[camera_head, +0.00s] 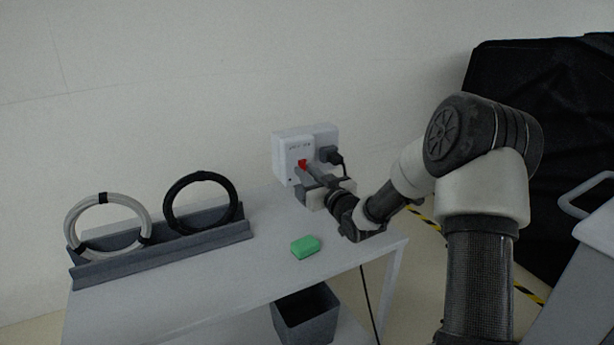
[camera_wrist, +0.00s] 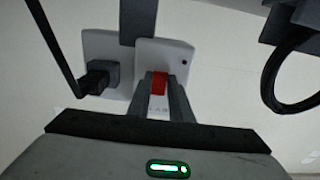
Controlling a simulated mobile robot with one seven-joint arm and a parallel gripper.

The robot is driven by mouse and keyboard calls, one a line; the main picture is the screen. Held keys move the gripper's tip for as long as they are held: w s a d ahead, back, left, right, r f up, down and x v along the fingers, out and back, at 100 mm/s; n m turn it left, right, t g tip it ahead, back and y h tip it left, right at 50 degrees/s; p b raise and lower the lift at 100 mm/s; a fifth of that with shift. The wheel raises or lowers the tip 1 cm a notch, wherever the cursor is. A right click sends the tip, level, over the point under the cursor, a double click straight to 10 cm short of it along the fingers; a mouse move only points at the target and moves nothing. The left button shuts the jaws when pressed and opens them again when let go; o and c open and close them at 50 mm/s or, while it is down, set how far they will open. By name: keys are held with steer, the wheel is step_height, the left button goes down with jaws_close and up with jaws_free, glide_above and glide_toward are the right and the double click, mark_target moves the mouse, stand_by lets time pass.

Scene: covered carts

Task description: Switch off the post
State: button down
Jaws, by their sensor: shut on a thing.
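The post is a white box (camera_head: 290,143) on the wall at the back of the table, with a red switch (camera_head: 302,163) on its front. A black plug with a cord (camera_head: 331,155) sits in its right part. My gripper (camera_head: 306,169) reaches the front of the box at the red switch. In the wrist view, my gripper (camera_wrist: 159,92) has its two grey fingers shut on the red switch (camera_wrist: 159,84), against the white box (camera_wrist: 176,58). The plug (camera_wrist: 100,77) shows beside it. The fingers hide part of the switch, and I cannot tell its exact setting.
A grey rack (camera_head: 160,247) holds a white cable ring (camera_head: 72,222) and a black ring (camera_head: 171,205) at the table's left. A green block (camera_head: 305,247) lies near the front edge of the table (camera_head: 215,287). A dark bin (camera_head: 306,318) stands below. Black-covered carts (camera_head: 530,80) stand at right.

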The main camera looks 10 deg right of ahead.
steer(key=c, duration=1.6)
jaws_free()
steer(key=p+v, duration=0.1)
steer(key=v, duration=1.6)
steer(key=shift+s, duration=0.2)
